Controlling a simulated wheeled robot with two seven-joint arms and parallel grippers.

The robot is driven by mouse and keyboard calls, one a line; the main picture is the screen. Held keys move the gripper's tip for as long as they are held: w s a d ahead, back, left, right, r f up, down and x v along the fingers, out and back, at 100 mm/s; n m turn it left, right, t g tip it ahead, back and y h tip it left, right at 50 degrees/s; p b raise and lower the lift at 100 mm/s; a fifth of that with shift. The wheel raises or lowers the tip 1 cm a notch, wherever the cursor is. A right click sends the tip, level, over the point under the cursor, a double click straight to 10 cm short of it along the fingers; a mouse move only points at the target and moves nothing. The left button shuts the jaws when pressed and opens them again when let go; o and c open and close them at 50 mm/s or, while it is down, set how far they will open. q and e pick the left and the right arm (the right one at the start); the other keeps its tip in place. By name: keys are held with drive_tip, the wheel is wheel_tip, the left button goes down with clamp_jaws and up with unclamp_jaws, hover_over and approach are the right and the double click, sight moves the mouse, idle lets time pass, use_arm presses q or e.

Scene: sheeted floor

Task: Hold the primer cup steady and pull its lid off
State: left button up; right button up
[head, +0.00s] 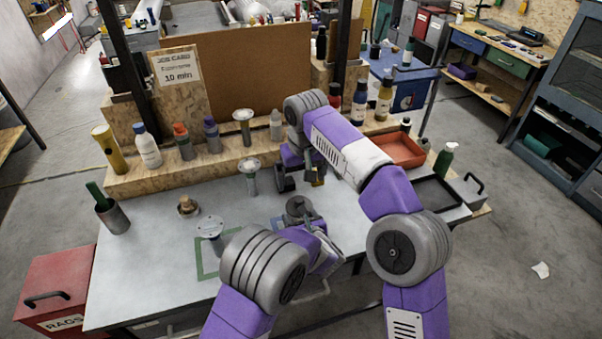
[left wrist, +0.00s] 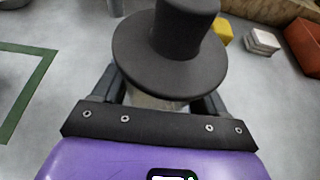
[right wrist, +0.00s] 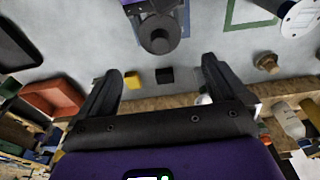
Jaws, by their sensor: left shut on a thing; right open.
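The primer cup has a dark grey lid with a round knob, and the lid (head: 300,205) is on the cup. In the left wrist view the lid (left wrist: 158,65) sits above my left gripper (left wrist: 157,100), which is shut on the pale cup body (left wrist: 153,100). The lid's wide brim hides most of the body. My right gripper (head: 301,182) is open and empty, on the far side of the cup, apart from it. In the right wrist view the lid (right wrist: 158,37) lies beyond the open fingers of that gripper (right wrist: 158,88).
A yellow block (right wrist: 132,80) and a black block (right wrist: 165,75) lie on the table near my right gripper. An orange tray (head: 398,150) stands at right. A wooden ledge (head: 165,172) with several bottles runs along the back.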

sight(299, 198)
drive_tip(key=f, duration=0.3)
drive_tip(key=w+f, duration=0.1)
drive_tip(key=f, duration=0.6)
drive_tip(key=shift+w+a+f, duration=0.25)
drive_tip(key=shift+w+f, duration=0.05)
drive_tip(key=c, duration=1.1)
drive_tip(key=shift+r, duration=0.25)
drive_tip(key=shift+r, duration=0.9)
drive_tip(key=shift+r, duration=2)
use_arm(q)
drive_tip(key=o, duration=1.5)
